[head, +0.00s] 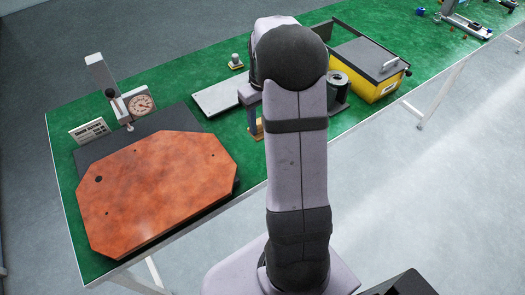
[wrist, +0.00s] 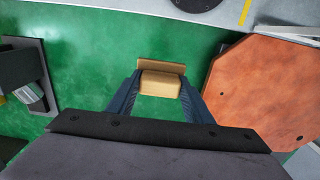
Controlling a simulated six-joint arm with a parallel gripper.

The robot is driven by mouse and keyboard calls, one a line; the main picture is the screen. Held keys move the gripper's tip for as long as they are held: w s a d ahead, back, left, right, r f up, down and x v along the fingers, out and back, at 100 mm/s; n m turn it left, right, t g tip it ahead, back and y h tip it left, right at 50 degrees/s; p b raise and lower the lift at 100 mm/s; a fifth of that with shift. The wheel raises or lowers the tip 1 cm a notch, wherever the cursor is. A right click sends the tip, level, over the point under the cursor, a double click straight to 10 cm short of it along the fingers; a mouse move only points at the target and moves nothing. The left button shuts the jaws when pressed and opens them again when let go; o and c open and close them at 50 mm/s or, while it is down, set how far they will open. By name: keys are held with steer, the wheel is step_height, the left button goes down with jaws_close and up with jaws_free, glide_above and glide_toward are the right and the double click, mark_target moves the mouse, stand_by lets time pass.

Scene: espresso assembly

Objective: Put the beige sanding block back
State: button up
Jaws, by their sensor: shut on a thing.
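The beige sanding block (wrist: 160,84) is between the two fingers of my gripper (wrist: 160,90) in the wrist view. The gripper is shut on it, with a finger on each side. In the head view, a small tan part of the block (head: 255,129) shows low beside my arm, under the gripper (head: 253,118). Most of the block is hidden there by my arm. I cannot tell whether its underside touches the green table top (head: 195,125).
An orange eight-sided plate (head: 155,190) lies left of the gripper in the head view. A dial gauge stand (head: 140,104) is behind it. A light grey plate (head: 218,96), a dark round holder (head: 338,92) and a yellow box (head: 382,86) are nearby. Green table shows between them.

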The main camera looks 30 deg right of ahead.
steer(key=shift+f+p, duration=0.9)
steer(key=shift+f, duration=4.1)
steer(key=shift+f, duration=0.15)
steer(key=o, duration=1)
step_height(320, 180, up, 12)
steer(key=shift+a+r+b, duration=0.1)
steer(key=shift+r+b, duration=0.05)
steer(key=shift+b, duration=1)
steer(key=s+a+f, duration=0.1)
steer(key=s+a, duration=0.4)
steer(key=a, duration=0.1)
steer(key=s+a+f, duration=0.1)
steer(key=s+a, duration=0.5)
steer(key=a, duration=0.1)
steer(key=s+a+f, duration=0.1)
steer(key=s+a, duration=0.4)
steer(key=a, duration=0.1)
steer(key=shift+s+a, duration=0.35)
steer(key=shift+a, duration=0.05)
